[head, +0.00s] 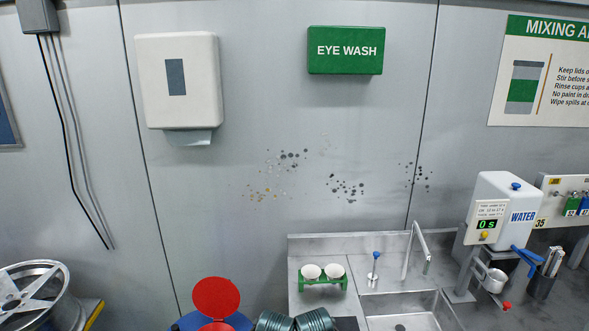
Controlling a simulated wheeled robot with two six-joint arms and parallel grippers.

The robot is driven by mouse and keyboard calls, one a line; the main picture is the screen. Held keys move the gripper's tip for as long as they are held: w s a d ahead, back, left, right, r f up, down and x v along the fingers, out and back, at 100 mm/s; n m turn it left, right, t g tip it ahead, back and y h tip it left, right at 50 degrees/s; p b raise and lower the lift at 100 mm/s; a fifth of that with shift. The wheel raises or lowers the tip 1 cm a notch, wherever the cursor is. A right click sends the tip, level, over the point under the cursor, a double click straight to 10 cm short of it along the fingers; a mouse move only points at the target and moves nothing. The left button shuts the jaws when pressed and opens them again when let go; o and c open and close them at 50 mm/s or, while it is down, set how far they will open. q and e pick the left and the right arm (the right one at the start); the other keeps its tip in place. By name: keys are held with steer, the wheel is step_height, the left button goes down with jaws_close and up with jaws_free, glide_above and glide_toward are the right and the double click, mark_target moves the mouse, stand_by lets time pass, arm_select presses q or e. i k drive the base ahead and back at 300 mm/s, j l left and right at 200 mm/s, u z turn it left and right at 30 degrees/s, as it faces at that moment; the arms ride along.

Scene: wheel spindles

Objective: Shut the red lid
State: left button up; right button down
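A round red lid (216,297) stands raised at the bottom of the head view, left of the sink counter. Below it shows the top of a blue container (190,322), with another red patch (215,327) cut off by the frame's lower edge. The lid appears open, tilted up from the blue container. Most of the container is out of view.
A steel sink counter (378,283) holds a green rack (322,282) with two white cups. A water dispenser (497,215) stands right; a spoked wheel (28,291) lies left.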

mark_target(214, 297)
steer(key=u, duration=0.8)
steer(key=i+j, duration=0.1)
steer(key=i, duration=0.25)
steer(key=i+j, duration=0.1)
steer(key=i, duration=0.2)
